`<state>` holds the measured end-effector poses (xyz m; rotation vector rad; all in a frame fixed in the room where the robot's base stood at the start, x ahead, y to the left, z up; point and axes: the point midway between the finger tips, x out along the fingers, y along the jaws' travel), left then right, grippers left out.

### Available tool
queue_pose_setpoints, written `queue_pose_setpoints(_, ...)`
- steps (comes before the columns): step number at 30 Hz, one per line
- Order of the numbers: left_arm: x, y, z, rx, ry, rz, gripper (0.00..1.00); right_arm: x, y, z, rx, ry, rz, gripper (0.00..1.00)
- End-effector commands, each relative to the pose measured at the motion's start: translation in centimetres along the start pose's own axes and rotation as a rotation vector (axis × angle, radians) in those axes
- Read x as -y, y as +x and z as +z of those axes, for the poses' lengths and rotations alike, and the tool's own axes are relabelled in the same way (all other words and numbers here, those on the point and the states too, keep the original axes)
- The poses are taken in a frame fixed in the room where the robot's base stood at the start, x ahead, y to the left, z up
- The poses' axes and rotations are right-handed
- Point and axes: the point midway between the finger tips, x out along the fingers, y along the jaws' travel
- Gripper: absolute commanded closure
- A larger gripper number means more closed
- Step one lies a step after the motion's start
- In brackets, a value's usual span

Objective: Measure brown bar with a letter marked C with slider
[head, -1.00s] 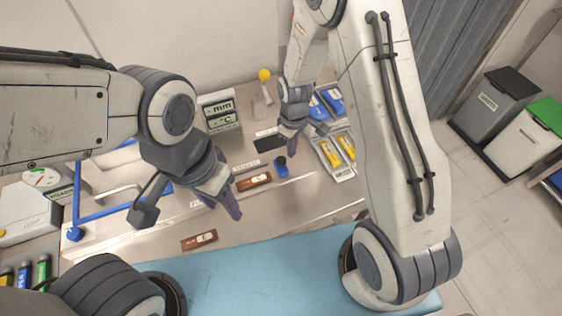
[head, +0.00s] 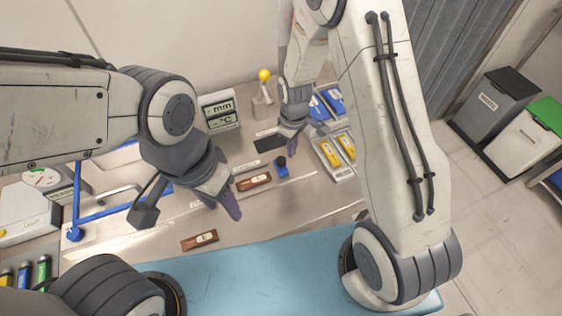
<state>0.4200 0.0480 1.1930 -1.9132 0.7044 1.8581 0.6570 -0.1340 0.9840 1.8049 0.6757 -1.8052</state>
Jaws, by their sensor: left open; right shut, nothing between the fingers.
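Two brown bars lie on the bench: one (head: 254,181) near a printed strip and the blue slider, the other (head: 200,240) closer to the front edge. Each has a pale label; the letters are too small to read. The small blue slider (head: 282,168) stands to the right of the farther bar. My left gripper (head: 222,198) is open and empty, left of the farther bar and above the nearer one. My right gripper (head: 291,145) is shut and empty, just above and behind the slider in the picture.
A display unit (head: 220,110) reading mm and °C stands at the back, with a yellow-knobbed lever (head: 264,80) beside it. Trays with yellow (head: 330,152) and blue items lie to the right. A blue-framed fixture (head: 76,200) is at left. A blue mat (head: 270,270) lies in front.

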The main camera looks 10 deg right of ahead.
Motion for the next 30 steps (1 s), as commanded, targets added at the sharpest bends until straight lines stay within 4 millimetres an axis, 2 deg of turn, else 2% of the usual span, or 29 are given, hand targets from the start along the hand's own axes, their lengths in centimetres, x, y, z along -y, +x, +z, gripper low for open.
queue_pose_setpoints(14,0.0,0.1,0.0,0.000,0.000,0.000,0.50,0.0,0.1,0.0,0.000,0.000,0.000,1.00)
queue_pose_setpoints(30,0.1,1.6,0.1,0.000,0.000,0.000,0.50,0.0,2.1,0.0,0.000,0.000,0.000,1.00)
